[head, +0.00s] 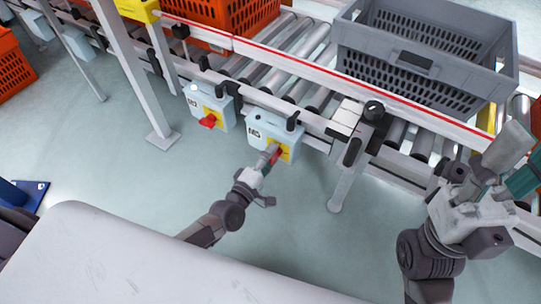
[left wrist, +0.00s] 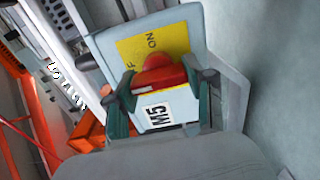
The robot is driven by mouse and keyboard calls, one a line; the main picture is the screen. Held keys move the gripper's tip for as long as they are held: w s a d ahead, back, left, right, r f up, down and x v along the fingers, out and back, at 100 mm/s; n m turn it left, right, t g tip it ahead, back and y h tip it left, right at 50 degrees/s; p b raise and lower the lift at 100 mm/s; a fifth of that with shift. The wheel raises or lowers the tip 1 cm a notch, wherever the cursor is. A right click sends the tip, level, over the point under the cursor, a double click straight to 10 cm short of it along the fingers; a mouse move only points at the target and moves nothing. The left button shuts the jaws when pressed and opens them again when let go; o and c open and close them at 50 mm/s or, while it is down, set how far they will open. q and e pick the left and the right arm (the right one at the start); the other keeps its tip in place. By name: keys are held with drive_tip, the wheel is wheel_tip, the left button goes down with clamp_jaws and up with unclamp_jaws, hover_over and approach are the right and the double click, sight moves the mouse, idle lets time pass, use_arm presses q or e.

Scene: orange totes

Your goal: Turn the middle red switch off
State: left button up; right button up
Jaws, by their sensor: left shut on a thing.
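The red switch (left wrist: 165,72) sits on a yellow plate on the pale blue M5 box (head: 262,133), under the conveyor's near side. My left gripper (head: 270,157) is at this box. In the left wrist view its two fingers (left wrist: 158,92) stand on either side of the red handle and are shut on it. ON and part of OFF show on the yellow plate; the gripper partly hides the handle in the head view. My right gripper (head: 507,170) is at the right, its fingers apart and empty, away from the boxes.
Another pale blue box (head: 207,105) with a red switch (head: 208,121) hangs to the left of M5. A grey crate (head: 420,60) and orange totes (head: 235,15) are on the roller conveyor. A conveyor leg (head: 347,185) stands right of M5. The floor in front is clear.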

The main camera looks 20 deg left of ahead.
use_arm(q)
drive_tip(key=o, duration=1.2)
drive_tip(key=shift+c, duration=0.2)
drive_tip(key=v, duration=1.2)
drive_tip(key=shift+f, duration=0.1)
